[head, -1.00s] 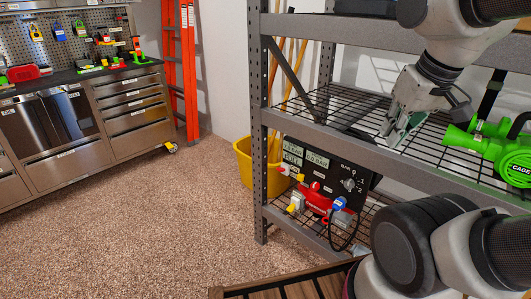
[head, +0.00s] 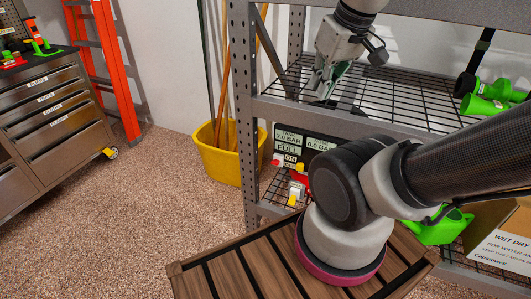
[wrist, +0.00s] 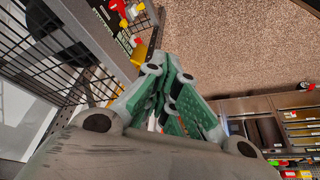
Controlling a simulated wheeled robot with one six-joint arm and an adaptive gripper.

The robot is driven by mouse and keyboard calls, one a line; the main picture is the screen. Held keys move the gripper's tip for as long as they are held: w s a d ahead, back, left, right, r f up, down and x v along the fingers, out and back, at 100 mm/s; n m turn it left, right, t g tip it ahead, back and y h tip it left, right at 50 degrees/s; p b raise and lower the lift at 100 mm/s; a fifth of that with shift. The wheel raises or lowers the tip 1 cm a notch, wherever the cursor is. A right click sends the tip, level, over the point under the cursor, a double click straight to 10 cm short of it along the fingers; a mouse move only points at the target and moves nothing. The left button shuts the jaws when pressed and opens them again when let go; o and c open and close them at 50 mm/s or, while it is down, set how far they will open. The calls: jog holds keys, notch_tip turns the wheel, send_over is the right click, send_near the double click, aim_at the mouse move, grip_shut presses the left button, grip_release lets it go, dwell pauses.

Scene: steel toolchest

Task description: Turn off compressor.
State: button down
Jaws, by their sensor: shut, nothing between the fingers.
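The compressor's dark panel (head: 289,144) stands on the lower shelf in the head view, with readouts of 7.0 BAR and 0.0 BAR and the words FULL and ON. Red, white and yellow fittings (head: 298,187) sit below it. My arm hides the panel's right side, so the knob seen earlier is hidden. My gripper (head: 323,88) is above the middle wire shelf, higher than the panel and apart from it. In the wrist view its green fingers (wrist: 172,112) are together and empty. The panel (wrist: 105,12) and its fittings show at the top left there.
A steel rack (head: 240,110) frames the compressor, its front rail between my gripper and the panel. A yellow bucket (head: 222,160) with poles stands left of the rack. An orange ladder (head: 112,75) and toolchest (head: 50,110) are further left. Open carpet (head: 120,220) lies in front.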

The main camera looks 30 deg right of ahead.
jog(key=shift+w, duration=0.1)
jog(key=w+a+f+m+t+y, duration=0.1)
jog(key=w+a+f, duration=0.2)
jog(key=w, duration=0.5)
jog(key=w+a+f+m+t+y, duration=0.1)
jog(key=w+a+f, duration=0.25)
jog(key=w, duration=0.55)
jog(key=w+a+f+m+t+h, duration=0.1)
jog(key=w+f+m, duration=0.2)
jog(key=w+f, duration=0.75)
jog(key=m+h, duration=0.5)
jog(key=h, duration=0.4)
send_near(277, 162)
notch_tip(277, 162, up, 4)
jog(key=a, duration=0.2)
jog(key=shift+w+d+r+g, duration=0.25)
jog(key=shift+w+g, duration=0.05)
jog(key=shift+g, duration=0.1)
jog(key=x, duration=1)
